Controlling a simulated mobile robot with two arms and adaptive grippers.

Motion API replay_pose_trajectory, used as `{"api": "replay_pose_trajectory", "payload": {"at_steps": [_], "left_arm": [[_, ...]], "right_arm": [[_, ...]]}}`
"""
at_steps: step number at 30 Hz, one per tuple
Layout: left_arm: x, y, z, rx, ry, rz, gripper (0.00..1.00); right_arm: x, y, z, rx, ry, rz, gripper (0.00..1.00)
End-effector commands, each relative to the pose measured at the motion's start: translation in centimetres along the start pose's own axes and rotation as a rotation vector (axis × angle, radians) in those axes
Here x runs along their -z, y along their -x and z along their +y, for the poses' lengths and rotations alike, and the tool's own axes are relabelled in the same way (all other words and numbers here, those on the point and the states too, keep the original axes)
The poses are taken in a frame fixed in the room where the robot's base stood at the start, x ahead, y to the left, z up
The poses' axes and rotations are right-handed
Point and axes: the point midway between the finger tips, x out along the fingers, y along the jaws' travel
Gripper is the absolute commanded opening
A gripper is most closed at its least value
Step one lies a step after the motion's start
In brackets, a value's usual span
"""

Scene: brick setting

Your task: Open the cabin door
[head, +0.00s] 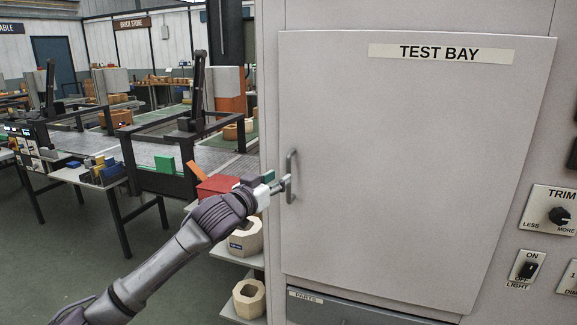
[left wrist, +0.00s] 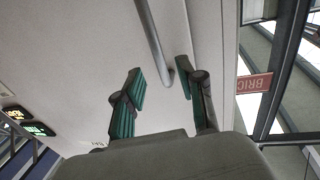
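The cabin door (head: 400,160) is a large pale grey panel labelled TEST BAY. It looks shut; I cannot tell whether it stands slightly ajar. Its metal bar handle (head: 292,172) is upright near the door's left edge. My left gripper (head: 283,185) is at the handle's lower part. In the left wrist view the two teal-padded fingers (left wrist: 160,77) are spread apart. The lower end of the handle (left wrist: 153,38) lies between them, with gaps visible beside it. My right gripper is not in view.
A TRIM knob (head: 560,216) and a light switch (head: 528,270) are on the panel right of the door. A PARTS drawer (head: 350,310) is below it. Left of the cabinet are shelves with octagonal blocks (head: 249,299) and a red block (head: 216,187). Open floor lies at left.

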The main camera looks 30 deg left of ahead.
Motion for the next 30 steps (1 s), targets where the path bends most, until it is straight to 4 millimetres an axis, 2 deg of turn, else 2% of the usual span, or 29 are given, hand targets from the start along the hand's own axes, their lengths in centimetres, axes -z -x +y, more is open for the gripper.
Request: {"api": "replay_pose_trajectory", "payload": {"at_steps": [1,3,9,14,22,29,30], "left_arm": [[0.6,-1.1,0.1,0.0,0.003,0.002,0.39],[0.5,-2.5,0.0,0.001,0.004,0.001,0.39],[0.2,-5.1,0.0,0.0,0.003,0.0,0.39],[0.0,-6.0,0.0,0.0,-0.001,0.0,0.39],[-0.1,-6.0,0.0,-0.001,-0.001,0.0,0.39],[-0.1,-6.0,0.0,0.0,-0.001,0.0,0.01],[-0.1,-6.0,0.0,0.0,-0.001,-0.001,0.0]], "right_arm": [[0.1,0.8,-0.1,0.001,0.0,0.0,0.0],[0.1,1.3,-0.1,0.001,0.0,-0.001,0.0],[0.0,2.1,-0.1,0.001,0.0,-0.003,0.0],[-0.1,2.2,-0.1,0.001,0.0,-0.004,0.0],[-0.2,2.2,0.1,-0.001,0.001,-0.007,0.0],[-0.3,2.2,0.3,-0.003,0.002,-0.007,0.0],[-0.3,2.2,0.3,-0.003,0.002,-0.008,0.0]]}}
